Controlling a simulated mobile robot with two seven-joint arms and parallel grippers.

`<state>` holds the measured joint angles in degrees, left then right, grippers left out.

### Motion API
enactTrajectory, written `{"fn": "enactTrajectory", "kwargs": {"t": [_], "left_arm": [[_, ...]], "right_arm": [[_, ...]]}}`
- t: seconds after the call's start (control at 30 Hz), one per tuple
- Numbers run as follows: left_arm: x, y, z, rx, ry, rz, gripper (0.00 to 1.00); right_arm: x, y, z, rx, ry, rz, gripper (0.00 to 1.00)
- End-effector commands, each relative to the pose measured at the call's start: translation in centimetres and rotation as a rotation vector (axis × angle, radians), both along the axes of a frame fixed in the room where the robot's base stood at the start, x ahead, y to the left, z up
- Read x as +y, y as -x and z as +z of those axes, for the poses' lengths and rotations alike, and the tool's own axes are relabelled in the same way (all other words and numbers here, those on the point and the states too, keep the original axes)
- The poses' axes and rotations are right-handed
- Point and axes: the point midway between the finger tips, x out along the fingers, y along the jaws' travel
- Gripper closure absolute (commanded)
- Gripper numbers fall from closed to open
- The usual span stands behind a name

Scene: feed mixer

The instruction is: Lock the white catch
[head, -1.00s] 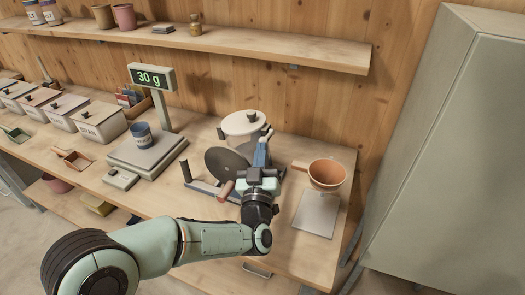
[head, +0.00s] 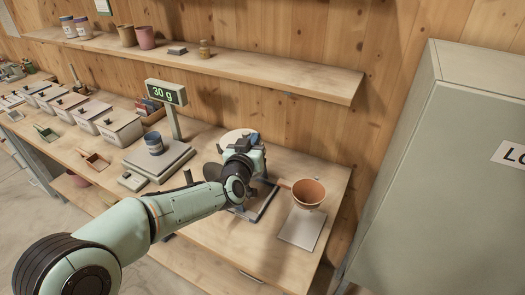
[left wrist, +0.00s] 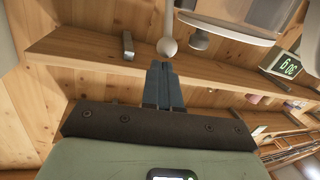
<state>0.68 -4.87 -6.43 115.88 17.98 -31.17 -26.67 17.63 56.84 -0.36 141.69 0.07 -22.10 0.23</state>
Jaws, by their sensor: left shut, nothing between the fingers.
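The feed mixer stands on the bench, with its white drum (head: 236,135) mostly hidden behind my left gripper (head: 250,142). Its dark disc (head: 213,172) and grey base frame (head: 265,202) show beside and below my arm. In the left wrist view, my left gripper's blue-grey fingers (left wrist: 163,85) are shut and empty. Just past their tips is a pale round knob on a short stem (left wrist: 167,47), which looks like the white catch. A small gap seems to separate them. A grey upright piece (left wrist: 128,46) is off to the left. My right gripper is out of view.
A brown pot (head: 308,193) and a pale sheet (head: 301,229) lie right of the mixer. A shelf (head: 230,65) runs above; a grey cabinet (head: 440,190) bounds the right.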

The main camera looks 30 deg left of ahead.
Motion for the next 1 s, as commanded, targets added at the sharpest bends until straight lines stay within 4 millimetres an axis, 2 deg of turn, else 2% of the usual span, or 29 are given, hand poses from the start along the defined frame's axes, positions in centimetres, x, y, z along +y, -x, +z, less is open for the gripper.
{"fn": "enactTrajectory", "kwargs": {"t": [0.3, 1.0], "left_arm": [[0.7, -1.8, 1.4, -0.003, 0.0, 0.003, 1.0], [0.7, -2.0, 1.4, -0.002, 0.0, 0.004, 1.0]], "right_arm": [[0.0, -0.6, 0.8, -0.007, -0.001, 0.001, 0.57], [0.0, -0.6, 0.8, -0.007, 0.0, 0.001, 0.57]]}}
